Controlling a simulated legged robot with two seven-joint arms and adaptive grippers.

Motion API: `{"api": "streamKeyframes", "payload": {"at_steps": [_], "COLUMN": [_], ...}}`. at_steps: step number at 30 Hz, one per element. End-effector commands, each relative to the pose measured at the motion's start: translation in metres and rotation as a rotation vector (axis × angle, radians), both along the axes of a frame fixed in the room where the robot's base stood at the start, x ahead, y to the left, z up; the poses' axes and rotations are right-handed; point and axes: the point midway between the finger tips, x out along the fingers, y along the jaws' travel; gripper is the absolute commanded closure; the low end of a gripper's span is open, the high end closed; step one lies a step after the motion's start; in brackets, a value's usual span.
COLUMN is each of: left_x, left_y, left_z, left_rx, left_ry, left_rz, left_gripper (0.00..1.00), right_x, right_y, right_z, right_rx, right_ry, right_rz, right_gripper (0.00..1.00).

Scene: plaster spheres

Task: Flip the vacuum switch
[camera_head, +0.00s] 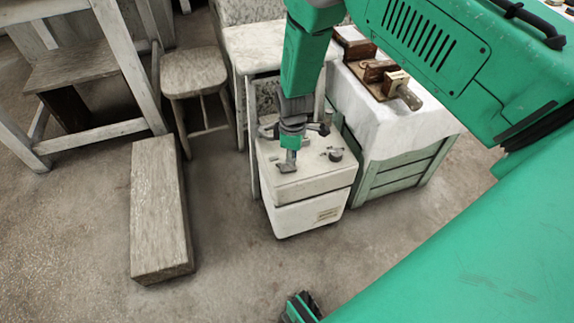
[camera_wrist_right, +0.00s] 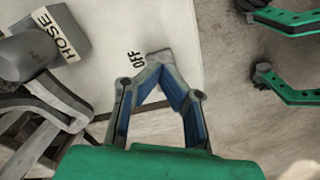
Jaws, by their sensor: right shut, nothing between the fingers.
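The vacuum (camera_head: 328,205) is a boxy off-white machine standing on the floor in the head view. My right gripper (camera_head: 291,157) points down at its top from above. In the right wrist view the fingers (camera_wrist_right: 157,70) are shut, with their tips together and nothing between them. A small grey block, apparently the switch (camera_wrist_right: 160,56), sits just beyond the tips beside an "OFF" label (camera_wrist_right: 138,59). It also shows under the fingertips in the head view (camera_head: 286,168). I cannot tell whether the tips touch it.
A dark hose fitting with a "HOSE" label (camera_wrist_right: 55,32) is left of the fingers. A cloth-covered green crate (camera_head: 400,170) stands close right of the vacuum. A stool (camera_head: 193,72) and a long block (camera_head: 158,210) are left. Floor in front is clear.

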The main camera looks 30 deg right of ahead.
Motion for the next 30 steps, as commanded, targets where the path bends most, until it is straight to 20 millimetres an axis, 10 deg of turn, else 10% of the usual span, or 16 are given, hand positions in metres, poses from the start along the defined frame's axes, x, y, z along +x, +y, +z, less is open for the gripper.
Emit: {"api": "streamKeyframes", "payload": {"at_steps": [18, 30], "left_x": [0.0, 0.0], "left_y": [0.0, 0.0], "left_z": [0.047, 0.048], "left_rx": [0.0, 0.0], "left_ry": [0.0, 0.0], "left_rz": [0.0, 0.0], "left_gripper": [0.56, 0.56], "right_x": [0.0, 0.0], "right_y": [0.0, 0.0], "right_z": [0.053, 0.054], "right_rx": [0.001, 0.0], "right_ry": [0.001, 0.001], "right_rz": [-0.001, 0.0], "right_gripper": [1.0, 1.0]}}
